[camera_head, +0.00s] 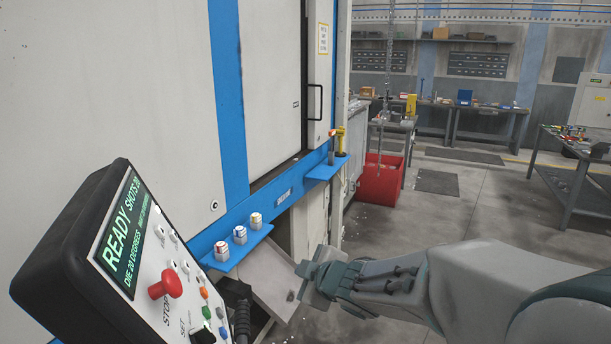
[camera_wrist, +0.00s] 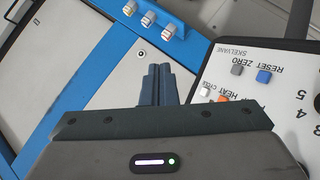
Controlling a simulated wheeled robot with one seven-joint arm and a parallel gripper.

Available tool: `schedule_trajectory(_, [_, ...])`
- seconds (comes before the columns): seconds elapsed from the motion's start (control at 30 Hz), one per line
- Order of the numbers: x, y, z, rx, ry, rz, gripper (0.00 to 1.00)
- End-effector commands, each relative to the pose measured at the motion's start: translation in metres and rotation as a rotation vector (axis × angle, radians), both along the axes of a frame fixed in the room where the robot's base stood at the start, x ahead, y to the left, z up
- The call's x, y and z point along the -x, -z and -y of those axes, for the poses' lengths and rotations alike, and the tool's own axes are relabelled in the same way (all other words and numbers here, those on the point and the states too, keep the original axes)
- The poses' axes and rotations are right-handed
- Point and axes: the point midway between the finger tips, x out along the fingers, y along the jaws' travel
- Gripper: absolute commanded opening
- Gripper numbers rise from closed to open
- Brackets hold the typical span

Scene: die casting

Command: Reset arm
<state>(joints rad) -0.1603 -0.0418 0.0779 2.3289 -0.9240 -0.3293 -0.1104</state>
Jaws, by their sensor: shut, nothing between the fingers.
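My arm reaches in from the right in the head view, and my gripper (camera_head: 304,269) is in front of the machine, low and to the right of the control panel (camera_head: 128,250). In the wrist view my gripper (camera_wrist: 159,72) has its two fingers together with nothing between them. The panel's screen reads READY, and a red stop button (camera_head: 166,286) sits below it. In the wrist view the panel (camera_wrist: 235,110) lies to the right of the fingers, apart from them in the picture.
A blue ledge (camera_head: 246,244) with several small white containers (camera_head: 240,234) runs along the machine. The machine door (camera_head: 277,80) is at the back left. A red bin (camera_head: 380,178) and workbenches (camera_head: 571,165) stand farther off, with open floor (camera_head: 470,215) between them.

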Motion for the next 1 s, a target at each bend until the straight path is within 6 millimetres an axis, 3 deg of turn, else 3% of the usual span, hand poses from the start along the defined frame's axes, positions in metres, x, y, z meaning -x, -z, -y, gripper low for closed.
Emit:
schedule_trajectory(0.03, [0.003,-0.007,0.028,-0.004,0.122,-0.025,0.0])
schedule_trajectory(0.2, [0.036,-0.01,0.107,-0.056,0.509,-0.176,0.0])
schedule_trajectory(0.3, [0.07,-0.005,0.143,-0.111,0.71,-0.293,0.0])
schedule_trajectory(0.4, [0.112,0.003,0.166,-0.179,0.882,-0.429,0.0])
schedule_trajectory(0.6, [0.189,0.018,0.174,-0.314,1.098,-0.697,0.0])
schedule_trajectory(0.7, [0.212,0.022,0.17,-0.355,1.142,-0.788,0.0])
schedule_trajectory(0.83, [0.227,0.024,0.166,-0.38,1.167,-0.847,0.0])
schedule_trajectory(1.0, [0.227,0.024,0.166,-0.382,1.167,-0.849,0.0])
